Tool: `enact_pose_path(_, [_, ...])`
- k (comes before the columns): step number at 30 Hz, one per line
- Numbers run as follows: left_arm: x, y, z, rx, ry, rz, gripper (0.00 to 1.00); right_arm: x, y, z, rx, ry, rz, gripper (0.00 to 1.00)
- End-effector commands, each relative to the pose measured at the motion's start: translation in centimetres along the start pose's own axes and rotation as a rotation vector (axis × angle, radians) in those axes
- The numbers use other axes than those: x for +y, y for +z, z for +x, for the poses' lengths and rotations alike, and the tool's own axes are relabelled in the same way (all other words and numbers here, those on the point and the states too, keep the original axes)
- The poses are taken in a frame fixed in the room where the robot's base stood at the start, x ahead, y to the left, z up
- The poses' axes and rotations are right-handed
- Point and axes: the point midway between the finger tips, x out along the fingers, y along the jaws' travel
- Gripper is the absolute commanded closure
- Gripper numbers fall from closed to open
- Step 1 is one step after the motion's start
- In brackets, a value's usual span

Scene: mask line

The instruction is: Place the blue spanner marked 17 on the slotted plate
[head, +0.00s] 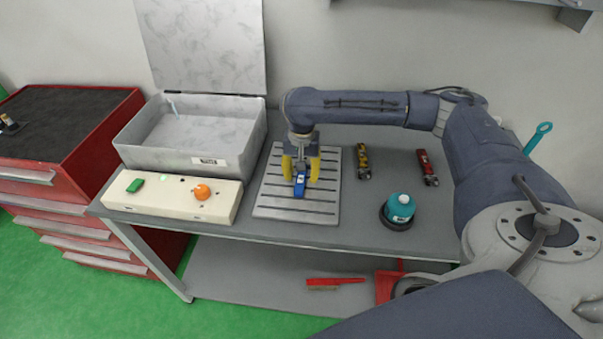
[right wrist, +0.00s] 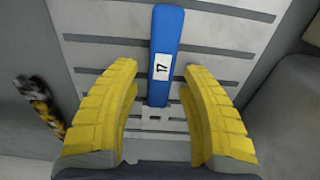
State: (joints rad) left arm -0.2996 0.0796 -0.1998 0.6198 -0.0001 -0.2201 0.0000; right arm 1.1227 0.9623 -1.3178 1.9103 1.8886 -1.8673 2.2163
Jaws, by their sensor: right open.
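The blue spanner (right wrist: 167,55) has a white label reading 17 and lies along the slotted plate (right wrist: 100,25), across its slots. In the head view the spanner (head: 299,187) shows as a short blue piece on the slotted plate (head: 270,205), partly hidden by my gripper. My right gripper (head: 301,172) is over the plate with its yellow fingers open. In the right wrist view the fingers of the gripper (right wrist: 160,120) stand apart on both sides of the spanner's near end, with gaps on each side. My left gripper is not in view.
A teal-topped object (head: 399,208) stands near the front. A white control box (head: 170,198) and an open grey case (head: 190,140) are left. A red cabinet (head: 95,130) stands beyond.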

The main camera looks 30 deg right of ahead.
Motion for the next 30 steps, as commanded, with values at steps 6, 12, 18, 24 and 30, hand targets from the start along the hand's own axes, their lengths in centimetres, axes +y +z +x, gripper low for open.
enact_pose_path(6, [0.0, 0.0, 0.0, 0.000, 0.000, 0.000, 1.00, 0.0, -0.1, -1.6, 0.003, -0.002, 0.001, 0.57])
enact_pose_path(12, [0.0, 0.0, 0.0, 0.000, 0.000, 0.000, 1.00, -0.1, -0.1, -4.7, 0.005, -0.004, -0.001, 0.57])
enact_pose_path(18, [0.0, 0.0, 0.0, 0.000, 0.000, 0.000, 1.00, -0.1, -0.1, -7.9, 0.003, -0.003, -0.001, 0.57])
enact_pose_path(24, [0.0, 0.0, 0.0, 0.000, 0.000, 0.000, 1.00, 0.0, -0.1, -10.3, 0.002, -0.002, 0.000, 0.57])
enact_pose_path(30, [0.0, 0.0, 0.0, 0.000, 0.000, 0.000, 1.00, 0.0, 0.0, -11.7, 0.001, 0.000, 0.000, 0.57])
